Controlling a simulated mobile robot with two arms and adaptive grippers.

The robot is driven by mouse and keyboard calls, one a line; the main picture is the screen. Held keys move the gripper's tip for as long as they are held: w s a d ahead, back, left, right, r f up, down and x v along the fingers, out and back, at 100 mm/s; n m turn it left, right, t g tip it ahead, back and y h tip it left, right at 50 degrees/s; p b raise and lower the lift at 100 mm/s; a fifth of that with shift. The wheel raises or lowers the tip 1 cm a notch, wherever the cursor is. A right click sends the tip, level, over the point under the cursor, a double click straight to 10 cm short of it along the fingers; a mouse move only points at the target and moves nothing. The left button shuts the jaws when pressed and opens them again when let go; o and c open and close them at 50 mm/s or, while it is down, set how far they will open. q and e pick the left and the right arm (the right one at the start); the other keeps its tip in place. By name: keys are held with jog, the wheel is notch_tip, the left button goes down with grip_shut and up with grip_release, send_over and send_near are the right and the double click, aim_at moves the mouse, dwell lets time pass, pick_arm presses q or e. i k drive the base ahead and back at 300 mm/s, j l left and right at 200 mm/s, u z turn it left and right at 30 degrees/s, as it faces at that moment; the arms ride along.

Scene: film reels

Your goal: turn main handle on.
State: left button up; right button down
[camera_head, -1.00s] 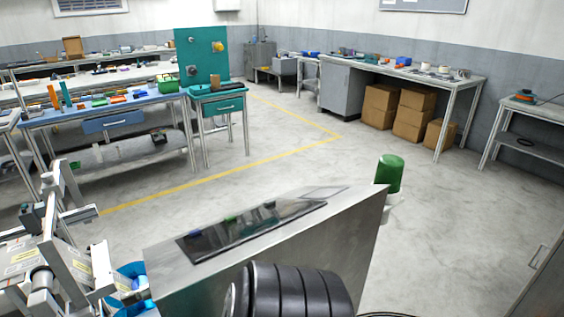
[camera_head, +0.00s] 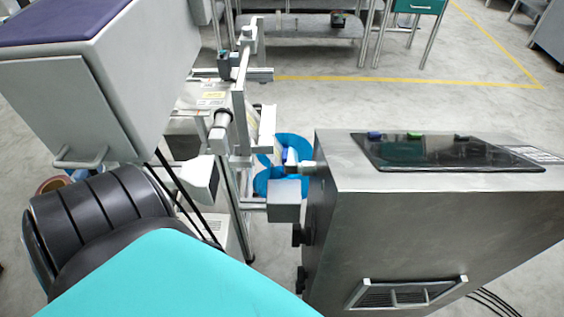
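A brushed-metal machine cabinet (camera_head: 430,230) stands at the right with its top sloping. A dark glossy panel (camera_head: 450,153) on its top has small blue and green parts. A grey block (camera_head: 286,200) on a bar sits at the cabinet's left side, with small black fittings (camera_head: 298,236) below it. I cannot tell which part is the main handle. A bar handle (camera_head: 410,295) crosses a vent low on the cabinet's front. Neither of my grippers is in view; a black ribbed part and a teal surface, likely mine, fill the lower left.
A grey box-like unit (camera_head: 100,85) with a purple top stands at the upper left. A metal frame (camera_head: 240,100) with blue reels (camera_head: 275,175) stands between it and the cabinet. Black cables (camera_head: 490,300) lie at the lower right. Floor is clear behind, near the yellow line (camera_head: 400,80).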

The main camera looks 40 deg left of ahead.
aim_at(298, 234)
jog(key=k+j+u, duration=0.2)
jog(key=j, duration=0.2)
jog(key=k+j+u, duration=0.25)
jog(key=j, duration=0.15)
jog(key=k+j+u, duration=0.1)
jog(key=u, duration=0.25)
jog(key=j, duration=0.1)
